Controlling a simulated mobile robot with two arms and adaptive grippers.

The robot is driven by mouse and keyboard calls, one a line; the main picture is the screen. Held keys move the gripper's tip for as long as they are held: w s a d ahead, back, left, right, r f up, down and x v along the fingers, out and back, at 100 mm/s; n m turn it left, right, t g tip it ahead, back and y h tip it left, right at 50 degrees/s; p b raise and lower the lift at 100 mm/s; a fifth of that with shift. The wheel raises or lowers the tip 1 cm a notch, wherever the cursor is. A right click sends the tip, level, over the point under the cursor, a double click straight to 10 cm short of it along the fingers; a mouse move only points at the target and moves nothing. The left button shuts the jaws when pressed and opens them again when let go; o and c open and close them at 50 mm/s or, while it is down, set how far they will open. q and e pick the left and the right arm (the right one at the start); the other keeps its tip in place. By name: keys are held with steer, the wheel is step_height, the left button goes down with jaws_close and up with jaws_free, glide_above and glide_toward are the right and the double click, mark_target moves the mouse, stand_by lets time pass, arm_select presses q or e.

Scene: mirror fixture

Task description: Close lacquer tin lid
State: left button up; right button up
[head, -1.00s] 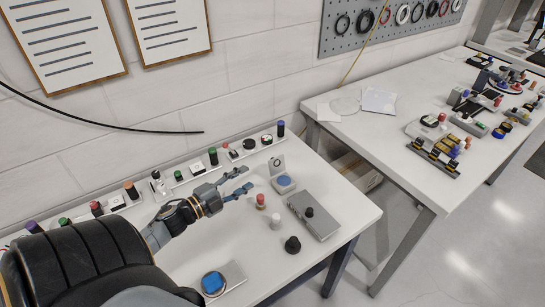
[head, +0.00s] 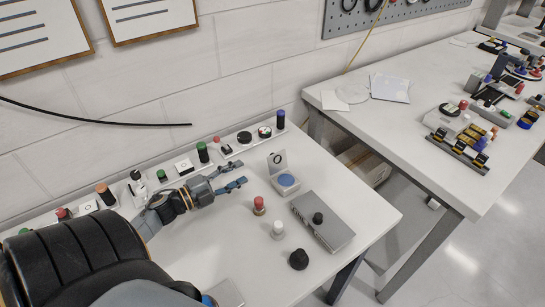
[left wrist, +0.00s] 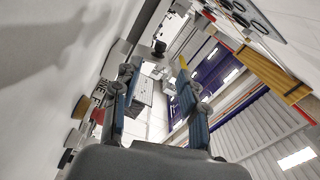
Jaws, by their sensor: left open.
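The lacquer tin (head: 286,183) is a small, light square box with a blue round inside, on the white table in the head view. Its lid (head: 278,161) stands up at the tin's back edge, with a dark ring on its face, so the tin is open. My left gripper (head: 241,175) is open and empty, to the left of the tin and apart from it. Its two spread fingers also show in the left wrist view (left wrist: 157,78); I cannot clearly make out the tin there. My right gripper is not in view.
A red-topped piece (head: 259,205), a white cylinder (head: 278,230) and a black knob (head: 298,259) stand in front of the tin. A flat grey box (head: 322,222) lies to its right. A rack (head: 180,178) of small items lines the wall. A second table (head: 400,120) is at right.

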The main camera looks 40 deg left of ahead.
mark_target(273, 156)
arm_select(q)
steer(key=p+x, duration=0.1)
steer(key=x, duration=1.2)
steer(key=shift+s+d+r+p, duration=0.1)
steer(key=shift+p, duration=0.3)
jaws_close()
